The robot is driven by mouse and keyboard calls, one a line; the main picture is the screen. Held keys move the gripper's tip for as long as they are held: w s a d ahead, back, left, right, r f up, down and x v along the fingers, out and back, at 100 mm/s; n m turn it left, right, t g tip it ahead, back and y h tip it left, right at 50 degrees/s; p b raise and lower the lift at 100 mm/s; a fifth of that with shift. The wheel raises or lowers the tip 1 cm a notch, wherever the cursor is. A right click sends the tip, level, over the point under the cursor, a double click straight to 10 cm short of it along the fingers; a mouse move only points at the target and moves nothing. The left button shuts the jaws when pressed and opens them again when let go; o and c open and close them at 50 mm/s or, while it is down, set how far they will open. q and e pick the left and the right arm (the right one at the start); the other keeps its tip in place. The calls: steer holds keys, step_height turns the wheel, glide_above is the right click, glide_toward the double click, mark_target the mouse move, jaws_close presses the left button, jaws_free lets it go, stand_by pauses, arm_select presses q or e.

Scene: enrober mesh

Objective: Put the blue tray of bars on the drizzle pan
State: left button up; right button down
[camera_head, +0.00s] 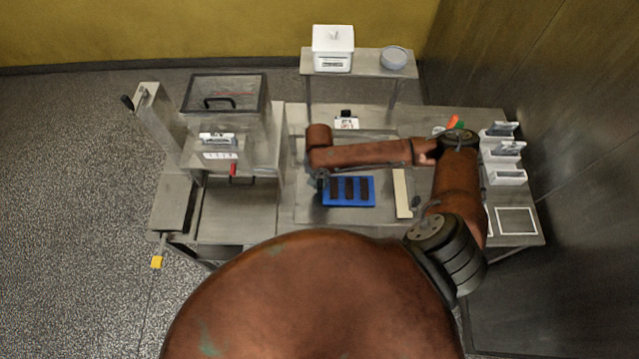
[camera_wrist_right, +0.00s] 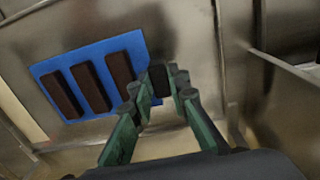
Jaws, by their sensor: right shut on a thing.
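The blue tray (camera_head: 347,204) carries three dark brown bars and lies over the shallow grey metal pan (camera_head: 303,212), which looks like the drizzle pan. Whether the tray rests on the pan or hangs just above it, I cannot tell. My right gripper (camera_head: 321,184) is at the tray's left edge, with its arm reaching over from the right. In the right wrist view the blue tray (camera_wrist_right: 107,53) shows with its bars, and the green fingers of my right gripper (camera_wrist_right: 163,82) are closed on its edge. My left gripper is not in view.
A pale strip (camera_head: 402,193) lies right of the tray. The machine with a clear hood (camera_head: 225,95) stands to the left. Small white holders (camera_head: 505,176) and a white-framed plate (camera_head: 515,221) are at the right. A back shelf (camera_head: 372,66) holds a white box (camera_head: 333,50) and a grey bowl (camera_head: 393,57).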

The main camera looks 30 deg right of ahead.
steer(key=shift+f, duration=0.45)
steer(key=c, duration=1.8)
jaws_free()
steer(key=shift+c, duration=0.2)
step_height(320, 180, up, 12)
